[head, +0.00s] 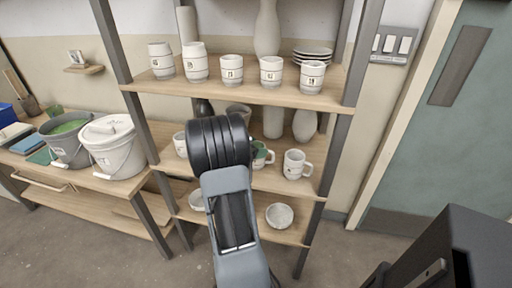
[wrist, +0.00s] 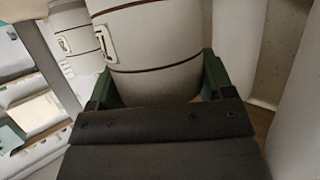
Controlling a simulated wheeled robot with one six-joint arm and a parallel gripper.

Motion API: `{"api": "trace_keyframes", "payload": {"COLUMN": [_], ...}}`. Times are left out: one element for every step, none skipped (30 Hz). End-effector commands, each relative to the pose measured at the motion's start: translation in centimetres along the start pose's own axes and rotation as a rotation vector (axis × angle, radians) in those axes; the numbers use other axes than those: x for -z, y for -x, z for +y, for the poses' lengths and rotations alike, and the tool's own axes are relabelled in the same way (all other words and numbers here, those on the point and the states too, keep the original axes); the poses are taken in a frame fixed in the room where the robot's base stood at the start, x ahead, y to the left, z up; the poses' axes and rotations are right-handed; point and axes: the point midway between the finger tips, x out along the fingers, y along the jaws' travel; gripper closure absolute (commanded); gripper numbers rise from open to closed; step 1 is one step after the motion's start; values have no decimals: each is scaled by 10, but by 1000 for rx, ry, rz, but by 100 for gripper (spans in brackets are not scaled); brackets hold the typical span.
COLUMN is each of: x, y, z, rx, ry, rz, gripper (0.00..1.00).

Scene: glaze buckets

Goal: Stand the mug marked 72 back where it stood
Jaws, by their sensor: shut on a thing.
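My gripper (wrist: 160,88) is shut on a white mug (wrist: 155,55) with brown bands, its green fingers on either side of it. The held mug's label is partly visible, but I cannot read its number. In the head view my arm covers most of the gripper, at the middle shelf (head: 268,179).
A white mug (head: 296,164) stands to the right on the middle shelf, another (head: 180,144) to the left. Vases (head: 305,124) stand behind. Several labelled cups (head: 195,63) and stacked plates (head: 312,56) fill the upper shelf. Bowls (head: 279,215) are below. Buckets (head: 113,150) stand left.

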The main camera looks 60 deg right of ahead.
Motion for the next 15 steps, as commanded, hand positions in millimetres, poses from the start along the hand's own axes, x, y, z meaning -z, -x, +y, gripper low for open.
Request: {"api": "trace_keyframes", "payload": {"x": [0,0,0,0,0,0,0,0,0,0,0,0,0,0,0], "y": [0,0,0,0,0,0,0,0,0,0,0,0,0,0,0], "z": [0,0,0,0,0,0,0,0,0,0,0,0,0,0,0], "rx": [0,0,0,0,0,0,0,0,0,0,0,0,0,0,0], "ry": [1,1,1,1,1,1,1,1,1,1,1,1,1,1,0], "rz": [0,0,0,0,0,0,0,0,0,0,0,0,0,0,0], "gripper": [23,20,16,13,10,6,4,1,0,0,0,0,0,0,0]}}
